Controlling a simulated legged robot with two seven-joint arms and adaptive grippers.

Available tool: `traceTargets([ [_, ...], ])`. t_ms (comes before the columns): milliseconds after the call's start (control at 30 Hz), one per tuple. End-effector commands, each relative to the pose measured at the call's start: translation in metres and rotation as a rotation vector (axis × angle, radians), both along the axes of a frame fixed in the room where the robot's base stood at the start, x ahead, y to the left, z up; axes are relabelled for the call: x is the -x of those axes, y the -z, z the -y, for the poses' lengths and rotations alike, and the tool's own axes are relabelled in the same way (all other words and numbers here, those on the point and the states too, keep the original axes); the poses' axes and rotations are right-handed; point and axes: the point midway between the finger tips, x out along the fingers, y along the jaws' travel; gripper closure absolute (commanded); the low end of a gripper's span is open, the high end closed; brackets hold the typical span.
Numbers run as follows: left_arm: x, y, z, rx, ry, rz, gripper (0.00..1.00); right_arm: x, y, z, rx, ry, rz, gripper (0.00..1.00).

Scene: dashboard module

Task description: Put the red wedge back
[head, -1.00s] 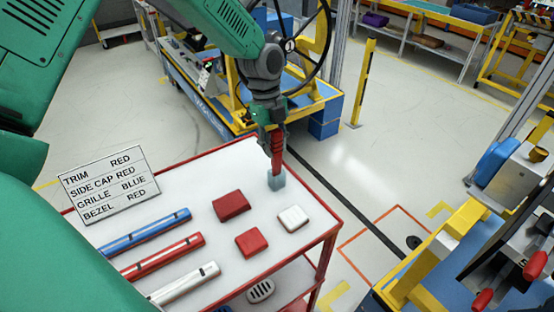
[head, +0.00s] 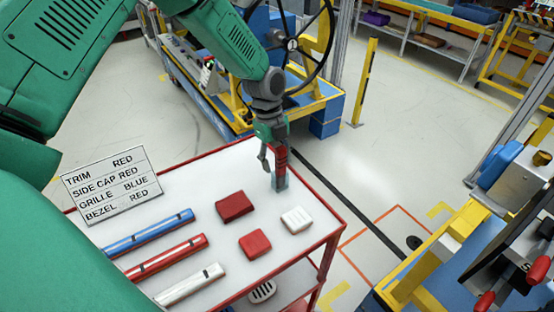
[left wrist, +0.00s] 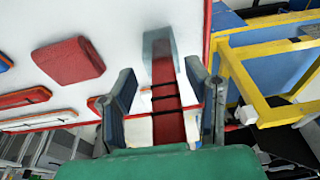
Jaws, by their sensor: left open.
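The red wedge (head: 281,160) stands upright at the far right part of the white-topped cart, its lower end at a small grey-blue holder (head: 281,183). In the left wrist view the wedge (left wrist: 167,90) runs between the fingers towards the holder (left wrist: 152,45); how deep it sits is hard to tell. My left gripper (head: 273,158) is open around the wedge's upper part, with one finger visibly spread to the left. It also shows in the left wrist view (left wrist: 163,92), fingers on both sides of the wedge. My right gripper is not in view.
Two red blocks (head: 235,207) and a white block (head: 297,220) lie near the holder. Blue, red and white bars (head: 165,255) and a text card (head: 112,185) are farther left. The cart's red rim (head: 325,205) is close on the right.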

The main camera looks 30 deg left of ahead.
Motion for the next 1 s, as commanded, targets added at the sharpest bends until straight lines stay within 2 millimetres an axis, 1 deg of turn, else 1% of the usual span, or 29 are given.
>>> traceTargets([
  [67, -0.001, -0.005, 0.000, 0.000, 0.000, 0.002, 0.57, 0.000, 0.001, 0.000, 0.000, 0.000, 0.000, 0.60],
  [167, -0.003, -0.018, -0.001, -0.001, -0.001, 0.005, 0.57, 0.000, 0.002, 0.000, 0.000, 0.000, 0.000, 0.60],
  [400, -0.006, -0.068, -0.012, 0.000, -0.001, 0.006, 0.57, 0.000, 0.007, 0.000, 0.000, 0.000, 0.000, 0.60],
  [500, -0.007, -0.087, -0.017, 0.001, -0.001, 0.005, 0.57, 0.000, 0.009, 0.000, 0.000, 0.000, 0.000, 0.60],
  [600, -0.008, -0.102, -0.021, 0.001, -0.001, 0.004, 0.57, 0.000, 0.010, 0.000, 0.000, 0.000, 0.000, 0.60],
  [700, -0.009, -0.111, -0.022, 0.001, 0.000, 0.002, 0.57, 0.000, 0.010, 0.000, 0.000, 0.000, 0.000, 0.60],
  [800, -0.009, -0.116, -0.023, 0.000, 0.000, 0.001, 0.57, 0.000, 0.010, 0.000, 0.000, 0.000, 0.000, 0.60],
  [1000, -0.008, -0.118, -0.023, 0.000, 0.000, 0.000, 0.57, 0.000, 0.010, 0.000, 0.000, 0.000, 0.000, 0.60],
])
